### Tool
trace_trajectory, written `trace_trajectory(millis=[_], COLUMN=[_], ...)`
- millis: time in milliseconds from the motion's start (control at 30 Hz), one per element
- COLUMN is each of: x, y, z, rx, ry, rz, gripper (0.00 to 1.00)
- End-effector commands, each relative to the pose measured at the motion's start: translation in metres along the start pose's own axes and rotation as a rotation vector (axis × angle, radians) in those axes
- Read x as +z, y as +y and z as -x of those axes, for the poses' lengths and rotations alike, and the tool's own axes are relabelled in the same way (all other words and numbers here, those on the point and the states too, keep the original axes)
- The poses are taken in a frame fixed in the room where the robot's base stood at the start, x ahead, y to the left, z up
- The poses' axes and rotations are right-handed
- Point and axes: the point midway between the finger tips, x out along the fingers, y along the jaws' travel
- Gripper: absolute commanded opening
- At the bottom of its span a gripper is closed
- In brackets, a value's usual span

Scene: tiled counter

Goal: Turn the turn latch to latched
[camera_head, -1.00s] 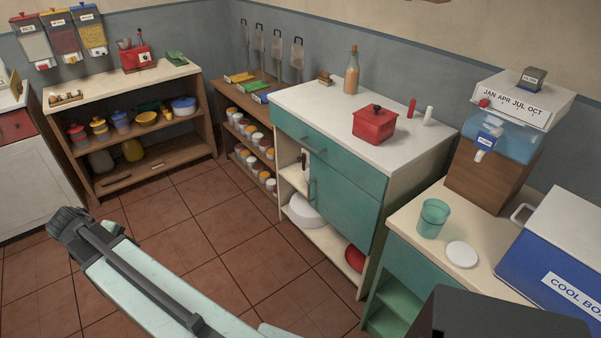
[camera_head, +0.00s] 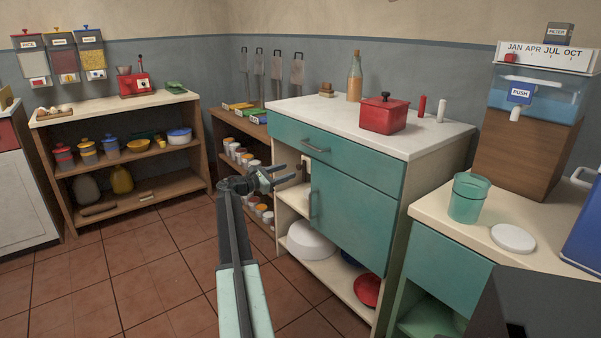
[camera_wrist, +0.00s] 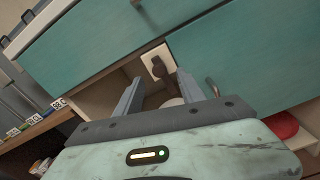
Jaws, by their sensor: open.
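The turn latch (camera_wrist: 159,67) shows in the wrist view as a dark lever on a small cream plate, at the edge of the open compartment beside the teal door (camera_wrist: 240,55). The lever's lower end points down between my fingers in the picture; I cannot tell whether it touches them. My gripper (camera_wrist: 160,78) is open, with one finger on each side of the lever's line.
A teal drawer with a bar handle (camera_head: 315,146) is above the door. The open shelves beside and below hold a white bowl (camera_head: 310,241) and a red bowl (camera_head: 367,290). A red pot (camera_head: 384,115) stands on the counter. The tiled floor (camera_head: 165,260) at left is clear.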

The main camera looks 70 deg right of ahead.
Motion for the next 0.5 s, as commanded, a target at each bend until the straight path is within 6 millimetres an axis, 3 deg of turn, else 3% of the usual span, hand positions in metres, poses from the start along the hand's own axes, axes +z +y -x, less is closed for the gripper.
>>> trace_trajectory(millis=[333, 500], x=[-0.001, -0.001], y=[0.001, 0.000], z=[-0.059, -0.073], rx=[-0.003, -0.001], ry=[0.001, 0.002], rz=[-0.002, -0.003], gripper=[0.46, 0.46])
